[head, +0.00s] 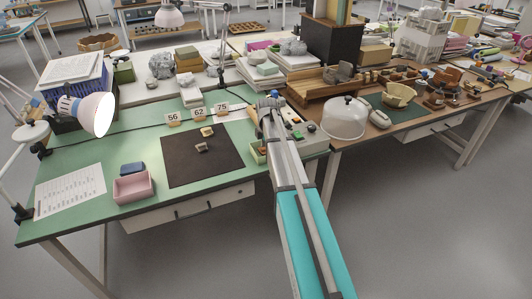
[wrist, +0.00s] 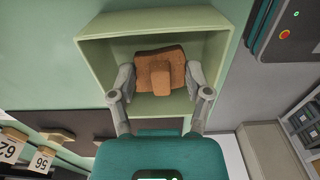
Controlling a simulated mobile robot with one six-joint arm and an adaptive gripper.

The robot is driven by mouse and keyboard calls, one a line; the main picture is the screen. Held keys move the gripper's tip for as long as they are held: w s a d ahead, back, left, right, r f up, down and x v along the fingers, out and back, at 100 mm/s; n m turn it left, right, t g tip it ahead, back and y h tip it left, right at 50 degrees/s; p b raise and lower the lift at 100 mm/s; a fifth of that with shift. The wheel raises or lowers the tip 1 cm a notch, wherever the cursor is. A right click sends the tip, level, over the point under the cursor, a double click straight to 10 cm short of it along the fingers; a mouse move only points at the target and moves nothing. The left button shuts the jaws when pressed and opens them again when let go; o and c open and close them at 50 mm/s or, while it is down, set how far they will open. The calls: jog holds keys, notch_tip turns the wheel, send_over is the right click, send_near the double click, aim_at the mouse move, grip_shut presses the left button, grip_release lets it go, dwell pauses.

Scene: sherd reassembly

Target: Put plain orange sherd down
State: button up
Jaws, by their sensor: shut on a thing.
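The plain orange sherd (wrist: 146,57) shows in the wrist view between the two fingers of my gripper (wrist: 160,80). My gripper is shut on it, one finger at each side edge. A smaller orange block-like part stands out at its near middle; I cannot tell whether it is a separate piece. The sherd is within the outline of a pale green open box (wrist: 205,18). I cannot tell whether it touches the floor. In the head view the green box (head: 257,158) is partly hidden by my arm, and the sherd is not discernible there.
A dark mat (head: 185,170) with two small sherds (head: 207,132) (head: 201,148) lies left of the box. Number cards (head: 198,112) stand behind it. A pink tray (head: 133,188) and a blue block (head: 132,169) are further left. A clear dome (head: 345,118) stands on the right table.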

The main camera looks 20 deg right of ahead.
jog(key=shift+f+b, duration=0.6)
jog(key=shift+f, duration=0.1)
jog(key=o, duration=0.9)
jog(key=shift+c, duration=0.2)
jog(key=shift+r, duration=0.15)
notch_tip(320, 180, up, 13)
jog(key=p, duration=1.3)
jog(key=shift+d, duration=0.15)
jog(key=shift+s, duration=0.1)
jog(key=s+a+m, duration=0.9)
jog(key=s, duration=0.3)
jog(key=s+a+m, duration=0.8)
jog(key=s+a, duration=0.2)
jog(key=s, duration=0.2)
jog(key=shift+s+m, duration=0.3)
jog(key=shift+m, duration=0.1)
